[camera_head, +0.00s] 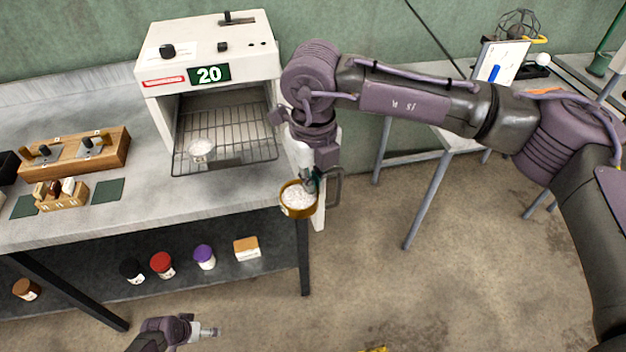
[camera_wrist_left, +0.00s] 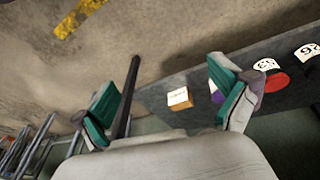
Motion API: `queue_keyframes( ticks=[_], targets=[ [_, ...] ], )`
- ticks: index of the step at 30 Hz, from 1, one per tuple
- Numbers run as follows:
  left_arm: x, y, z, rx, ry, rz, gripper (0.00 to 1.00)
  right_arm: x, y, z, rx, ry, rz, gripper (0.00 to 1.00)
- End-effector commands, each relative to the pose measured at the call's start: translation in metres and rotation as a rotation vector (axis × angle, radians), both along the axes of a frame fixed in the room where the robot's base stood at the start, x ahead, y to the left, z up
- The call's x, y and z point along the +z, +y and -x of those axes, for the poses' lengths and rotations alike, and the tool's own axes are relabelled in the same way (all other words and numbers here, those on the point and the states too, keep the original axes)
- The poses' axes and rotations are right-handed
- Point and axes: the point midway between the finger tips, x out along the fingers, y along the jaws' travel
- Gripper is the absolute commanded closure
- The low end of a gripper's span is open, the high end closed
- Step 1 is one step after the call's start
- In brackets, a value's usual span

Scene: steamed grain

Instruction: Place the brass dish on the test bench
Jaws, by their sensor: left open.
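The brass dish (camera_head: 289,208) holds white grain and is roughly level. My right gripper (camera_head: 311,181) is shut on its rim, at the dish's upper right side. In the head view the dish appears just off the right end of the grey bench (camera_head: 130,221), beside the open oven; its height is hard to judge. My left gripper (camera_head: 207,332) is low in front of the bench, open and empty.
A white oven (camera_head: 208,62) showing "20" stands on the bench, with a wire rack (camera_head: 240,150) carrying a glass beaker (camera_head: 202,149). Wooden blocks (camera_head: 62,195) and dark pads (camera_head: 108,191) lie left. Several jars and an orange box (camera_head: 247,249) occupy the lower shelf (camera_head: 200,283). The bench's front strip is partly bare.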

Motion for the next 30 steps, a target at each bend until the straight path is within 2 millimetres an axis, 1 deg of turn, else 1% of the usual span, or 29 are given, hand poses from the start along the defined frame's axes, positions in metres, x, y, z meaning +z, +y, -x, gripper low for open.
queue_keyframes(
  ticks=[1, 2, 3, 5, 6, 8, 9, 12, 15, 18, 21, 24, 30],
  targets=[
    [-0.018, -0.008, 0.027, -0.006, 0.025, -0.024, 0.02, 0.0, 0.0, 0.0, 0.0, 0.0, 0.0, 1.0],
    [-0.026, -0.011, 0.041, -0.013, 0.035, -0.042, 0.02, 0.0, 0.0, 0.0, 0.0, 0.0, 0.0, 1.0],
    [-0.037, -0.016, 0.06, -0.026, 0.049, -0.064, 0.02, 0.0, 0.0, 0.0, 0.0, 0.0, 0.0, 1.0],
    [-0.051, -0.025, 0.089, -0.045, 0.069, -0.091, 0.02, 0.0, 0.0, 0.0, 0.0, 0.0, 0.0, 1.0],
    [-0.059, -0.032, 0.107, -0.062, 0.081, -0.107, 0.02, 0.0, 0.0, 0.0, 0.0, 0.0, 0.0, 1.0],
    [-0.07, -0.043, 0.135, -0.088, 0.1, -0.125, 0.02, 0.0, 0.0, 0.0, 0.0, 0.0, 0.0, 1.0],
    [-0.075, -0.051, 0.153, -0.108, 0.11, -0.135, 0.02, 0.0, 0.0, 0.0, 0.0, 0.0, 0.0, 1.0],
    [-0.086, -0.07, 0.192, -0.153, 0.134, -0.148, 0.02, 0.0, 0.0, 0.0, 0.0, 0.0, 0.0, 1.0],
    [-0.092, -0.086, 0.221, -0.19, 0.149, -0.154, 0.02, 0.0, 0.0, 0.0, 0.0, 0.0, 0.0, 1.0],
    [-0.095, -0.097, 0.241, -0.218, 0.158, -0.154, 0.02, 0.0, 0.0, 0.0, 0.0, 0.0, 0.0, 1.0],
    [-0.096, -0.104, 0.251, -0.233, 0.164, -0.152, 0.02, 0.0, 0.0, 0.0, 0.0, 0.0, 0.0, 1.0],
    [-0.097, -0.106, 0.254, -0.239, 0.164, -0.153, 0.02, 0.0, 0.0, 0.0, 0.0, 0.0, 0.0, 1.0],
    [-0.097, -0.105, 0.254, -0.239, 0.165, -0.153, 0.02, 0.0, 0.0, 0.0, -0.001, 0.0, 0.0, 1.0]
  ],
)
